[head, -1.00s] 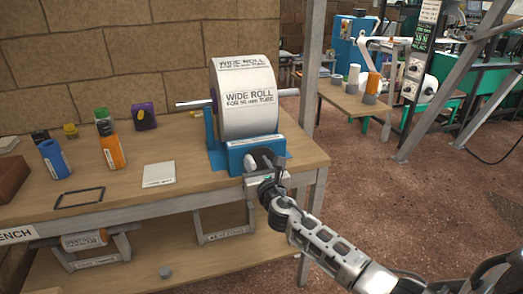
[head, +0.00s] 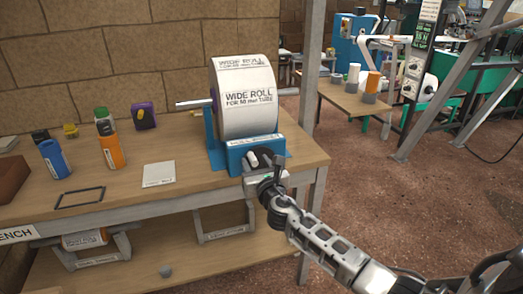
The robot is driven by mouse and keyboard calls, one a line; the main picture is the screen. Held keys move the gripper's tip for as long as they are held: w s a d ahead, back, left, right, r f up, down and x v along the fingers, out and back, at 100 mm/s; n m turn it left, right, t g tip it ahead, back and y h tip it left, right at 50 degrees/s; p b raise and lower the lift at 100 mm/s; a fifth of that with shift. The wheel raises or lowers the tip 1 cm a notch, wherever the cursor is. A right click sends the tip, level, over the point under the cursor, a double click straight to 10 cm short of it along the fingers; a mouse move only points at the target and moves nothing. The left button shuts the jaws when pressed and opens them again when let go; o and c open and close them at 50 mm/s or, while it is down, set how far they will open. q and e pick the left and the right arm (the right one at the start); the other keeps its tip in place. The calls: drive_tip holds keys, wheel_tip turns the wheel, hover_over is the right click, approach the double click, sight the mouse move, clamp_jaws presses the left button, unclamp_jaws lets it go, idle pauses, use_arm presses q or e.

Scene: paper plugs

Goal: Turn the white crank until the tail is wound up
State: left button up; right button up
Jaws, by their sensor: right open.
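The wide white paper roll (head: 249,105) sits on a rod in the blue stand (head: 216,157) at the bench's right end. The white crank (head: 252,161) shows as a short white handle at the front of the stand's blue box. My right gripper (head: 264,160) is open and right at the handle. Its dark fingers and wrist hide most of the crank, and I cannot tell whether they touch the handle. The paper tail cannot be made out clearly; the area below the box is partly behind my gripper. My left gripper is out of view.
A metal post (head: 314,60) rises behind the bench's right end.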

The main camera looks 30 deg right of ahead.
drive_tip(key=shift+s+a, duration=0.1)
drive_tip(key=shift+p+v, duration=0.5)
drive_tip(key=shift+v, duration=0.45)
drive_tip(key=shift+p+v, duration=0.3)
drive_tip(key=shift+v, duration=0.85)
drive_tip(key=p+v, duration=0.1)
drive_tip(key=v, duration=0.3)
